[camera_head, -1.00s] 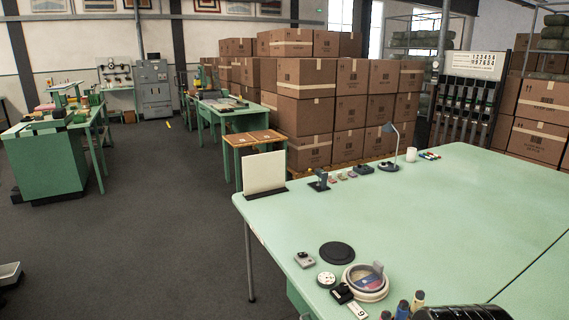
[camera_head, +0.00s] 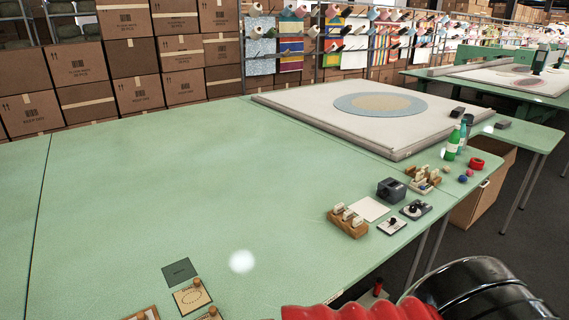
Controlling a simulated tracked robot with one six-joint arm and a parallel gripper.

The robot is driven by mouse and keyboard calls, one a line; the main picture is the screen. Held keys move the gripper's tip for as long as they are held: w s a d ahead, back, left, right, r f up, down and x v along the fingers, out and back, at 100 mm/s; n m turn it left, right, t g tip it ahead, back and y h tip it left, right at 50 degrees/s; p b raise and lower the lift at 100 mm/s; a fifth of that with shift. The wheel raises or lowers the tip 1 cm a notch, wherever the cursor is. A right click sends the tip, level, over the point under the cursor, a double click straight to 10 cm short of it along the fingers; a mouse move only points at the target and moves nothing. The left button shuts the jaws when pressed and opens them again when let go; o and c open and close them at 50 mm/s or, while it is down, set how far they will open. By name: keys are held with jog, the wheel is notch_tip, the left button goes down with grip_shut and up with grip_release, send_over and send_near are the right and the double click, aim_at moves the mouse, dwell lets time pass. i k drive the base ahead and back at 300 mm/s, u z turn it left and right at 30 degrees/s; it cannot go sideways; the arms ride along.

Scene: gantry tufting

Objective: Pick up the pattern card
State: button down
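I cannot tell for certain which thing is the pattern card. A tan plate with a dotted oval and a wooden knob (camera_head: 192,298) lies near the front edge of the green table (camera_head: 200,190). A dark green flat card (camera_head: 180,272) lies just behind it. A plain pale card (camera_head: 369,208) lies flat farther right, between a wooden rack and small dark devices. My gripper's fingertips are not in view. A black glossy cylinder and a red ribbed piece, perhaps parts of my arm, show at the bottom right.
Wooden racks with white pieces (camera_head: 348,222) and a dark dispenser (camera_head: 391,190) stand near the table's right edge. Behind lies a large pale board with a round design (camera_head: 320,122). Bottles (camera_head: 453,143) stand beside it. Cartons line the back. The table's middle is clear.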

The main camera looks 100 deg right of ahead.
aim_at(418, 176)
jog(key=z, duration=4.4)
